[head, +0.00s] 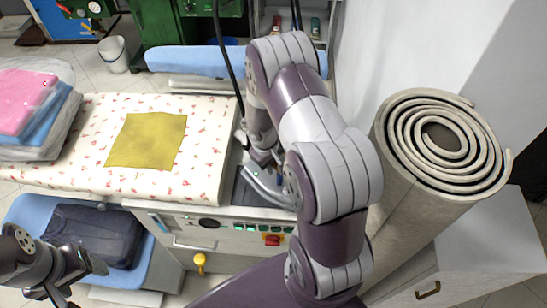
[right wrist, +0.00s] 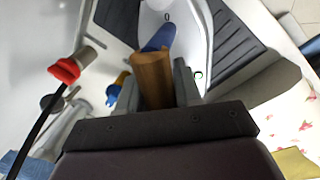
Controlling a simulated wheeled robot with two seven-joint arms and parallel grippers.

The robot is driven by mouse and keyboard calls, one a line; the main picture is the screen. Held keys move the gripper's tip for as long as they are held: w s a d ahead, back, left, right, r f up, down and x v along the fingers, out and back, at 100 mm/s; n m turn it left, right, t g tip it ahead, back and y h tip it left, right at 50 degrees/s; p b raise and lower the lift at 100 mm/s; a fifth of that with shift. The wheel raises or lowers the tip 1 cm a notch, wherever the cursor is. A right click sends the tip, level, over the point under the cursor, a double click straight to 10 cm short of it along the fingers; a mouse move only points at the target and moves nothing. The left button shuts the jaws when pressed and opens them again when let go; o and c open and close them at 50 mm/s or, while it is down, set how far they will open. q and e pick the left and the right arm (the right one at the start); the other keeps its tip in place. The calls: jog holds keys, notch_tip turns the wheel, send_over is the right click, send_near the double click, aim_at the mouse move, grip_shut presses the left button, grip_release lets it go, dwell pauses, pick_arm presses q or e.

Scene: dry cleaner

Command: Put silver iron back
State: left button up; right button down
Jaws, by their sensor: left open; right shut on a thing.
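In the right wrist view my right gripper (right wrist: 155,95) is shut on the brown wooden handle of the silver iron (right wrist: 153,78). The pale metal beyond the handle seems to be the iron or its rest; I cannot tell which. Dark ribbed pads (right wrist: 240,45) lie on either side of it. In the head view my right gripper (head: 262,165) is low over the dark rest area (head: 241,192) at the right end of the ironing table, and my arm hides much of it. I cannot tell if the iron touches the rest. My left gripper (head: 85,275) is open and empty at lower left.
The ironing table (head: 215,150) carries a yellow cloth (head: 147,140) and folded, wrapped clothes (head: 25,100). A black cable (head: 222,50) hangs by my right arm. A rolled carpet (head: 425,190) stands at right. A dark folded garment (head: 95,235) lies on the blue shelf below.

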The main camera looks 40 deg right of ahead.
jog(key=shift+w+r, duration=0.1)
jog(key=shift+r, duration=0.05)
jog(key=c, duration=0.8)
grip_release()
jog(key=shift+s, duration=0.2)
jog(key=shift+o, duration=0.2)
jog(key=shift+a, duration=0.1)
